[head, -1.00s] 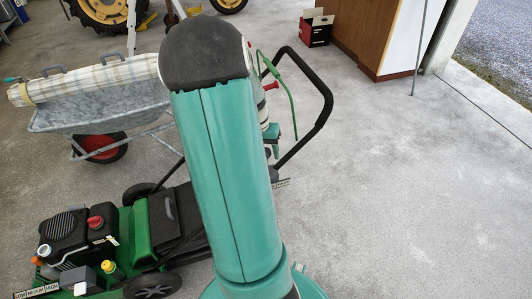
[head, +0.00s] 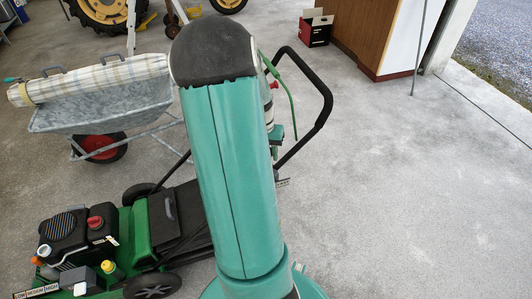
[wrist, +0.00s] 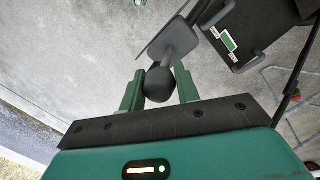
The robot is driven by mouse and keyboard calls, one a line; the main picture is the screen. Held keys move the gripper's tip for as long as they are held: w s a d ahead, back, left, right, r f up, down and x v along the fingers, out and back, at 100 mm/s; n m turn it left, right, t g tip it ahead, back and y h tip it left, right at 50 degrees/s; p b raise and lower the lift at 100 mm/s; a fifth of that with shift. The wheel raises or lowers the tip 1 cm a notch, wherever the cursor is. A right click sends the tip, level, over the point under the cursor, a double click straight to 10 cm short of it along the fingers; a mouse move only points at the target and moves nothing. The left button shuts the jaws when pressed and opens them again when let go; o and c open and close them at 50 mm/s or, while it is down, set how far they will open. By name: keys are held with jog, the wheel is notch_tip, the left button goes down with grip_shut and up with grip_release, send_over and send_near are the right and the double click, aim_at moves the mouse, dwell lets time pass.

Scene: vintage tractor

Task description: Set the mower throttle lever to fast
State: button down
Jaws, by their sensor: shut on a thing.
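The throttle lever's dark round knob (wrist: 160,86) sits between the two green fingers of my gripper (wrist: 160,90) in the wrist view. My gripper is shut on it. The lever's grey stem (wrist: 178,42) runs up from the knob to a dark bracket plate (wrist: 160,35). The green mower (head: 140,228) stands at lower left in the head view, with its black handlebar (head: 322,100) rising to the right behind my arm. I cannot read the lever's markings.
A grey wheelbarrow (head: 85,112) with a rolled checked cloth (head: 90,80) stands behind the mower. A red and black box (head: 316,28) and a brown cabinet (head: 375,35) stand at the back. The concrete floor at right is clear.

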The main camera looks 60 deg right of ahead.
jog(key=shift+s+d+f+t+y, duration=0.2)
jog(key=shift+s+d+t+y, duration=0.5)
jog(key=shift+s, duration=0.1)
jog(key=shift+s+d+f+t+y, duration=0.2)
jog(key=shift+s+d+t+y, duration=0.25)
jog(key=shift+d+t+y, duration=0.15)
jog(key=shift+a, duration=0.1)
jog(key=c, duration=1.1)
grip_release()
jog(key=shift+o, duration=0.2)
jog(key=v, duration=0.7)
jog(key=shift+r, duration=0.25)
